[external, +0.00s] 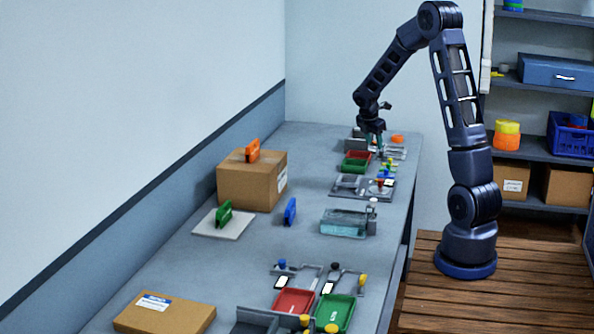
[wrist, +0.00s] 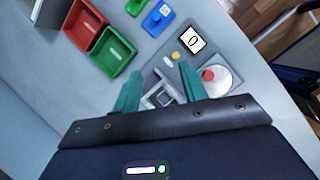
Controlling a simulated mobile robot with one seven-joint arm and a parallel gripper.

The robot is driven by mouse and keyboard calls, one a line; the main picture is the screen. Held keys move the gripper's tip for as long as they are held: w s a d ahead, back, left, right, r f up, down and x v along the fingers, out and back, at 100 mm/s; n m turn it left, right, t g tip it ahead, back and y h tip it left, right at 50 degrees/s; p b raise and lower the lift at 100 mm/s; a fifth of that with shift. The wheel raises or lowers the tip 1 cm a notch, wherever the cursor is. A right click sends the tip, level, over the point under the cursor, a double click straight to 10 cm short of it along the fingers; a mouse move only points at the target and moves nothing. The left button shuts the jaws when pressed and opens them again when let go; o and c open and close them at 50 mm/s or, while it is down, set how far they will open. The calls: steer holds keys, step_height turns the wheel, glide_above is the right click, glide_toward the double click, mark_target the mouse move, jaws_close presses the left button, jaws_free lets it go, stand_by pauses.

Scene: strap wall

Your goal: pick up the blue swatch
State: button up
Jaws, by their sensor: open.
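The blue swatch (external: 290,211) appears to be the upright blue piece standing on the bench, right of the cardboard box, in the external view. It is not recognisable in the wrist view. My gripper (external: 374,143) is at the far end of the bench, well away from the blue swatch. In the wrist view its teal fingers (wrist: 160,78) are apart with nothing held between them. They are above a grey plate with a small display reading 0, a red knob and a round disc.
An orange piece (external: 252,150) stands on the cardboard box (external: 235,190). A green piece (external: 224,213) stands on a white plate. A clear bluish container (external: 344,222) is right of the blue swatch. Red (wrist: 83,24) and green (wrist: 113,52) trays lie near my gripper. Bench in front of the swatch is clear.

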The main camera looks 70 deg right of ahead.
steer(key=n, duration=0.1)
glide_toward(386, 170)
steer(key=shift+g, duration=0.4)
steer(key=shift+w+d+x, duration=0.1)
steer(key=shift+w+x, duration=0.05)
steer(key=shift+x, duration=1.4)
steer(key=shift+w+d+x, duration=0.1)
steer(key=shift+x, duration=1.45)
steer(key=shift+w+d+x, duration=0.1)
steer(key=shift+w+x, duration=0.05)
steer(key=shift+x, duration=1.4)
steer(key=shift+r, duration=0.1)
jaws_close()
